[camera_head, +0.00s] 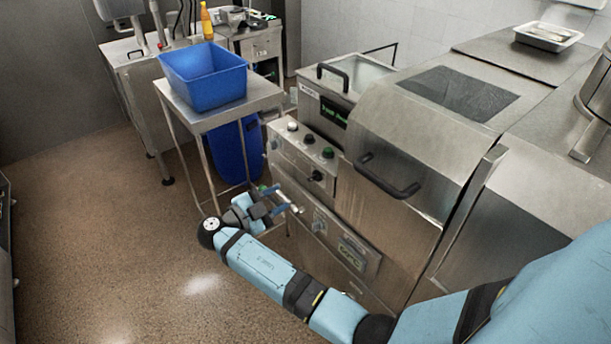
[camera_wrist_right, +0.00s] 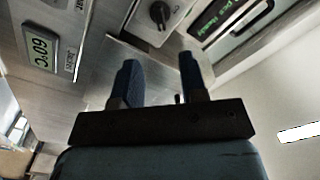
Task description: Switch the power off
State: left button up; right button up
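A steel control panel (camera_head: 292,153) on the front of the machine carries several round buttons and a black rotary knob (camera_head: 317,176). A second knob (camera_head: 319,222) sits on a lower panel. Which control is the power switch cannot be told from any readable label. My right gripper (camera_head: 287,203) is in front of the machine, below and left of the black knob. In the right wrist view its two blue fingers (camera_wrist_right: 158,75) are apart with nothing between them. A black knob (camera_wrist_right: 160,13) shows beyond the fingertips, not touched. My left gripper is not in view.
A blue bin (camera_head: 206,78) stands on a small steel table (camera_head: 245,104) at left. A black door handle (camera_head: 388,178) juts out right of the panel. Open floor (camera_head: 110,235) lies to the left.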

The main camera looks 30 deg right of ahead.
aim_at(310, 180)
jog(key=d+p, duration=0.1)
jog(key=d, duration=0.2)
jog(key=d+p, duration=0.1)
jog(key=d, duration=0.2)
jog(key=w+d+p, duration=0.1)
jog(key=d, duration=0.2)
jog(key=shift+d, duration=0.3)
jog(key=shift+d+f, duration=0.1)
jog(key=shift+d, duration=0.3)
grip_shut()
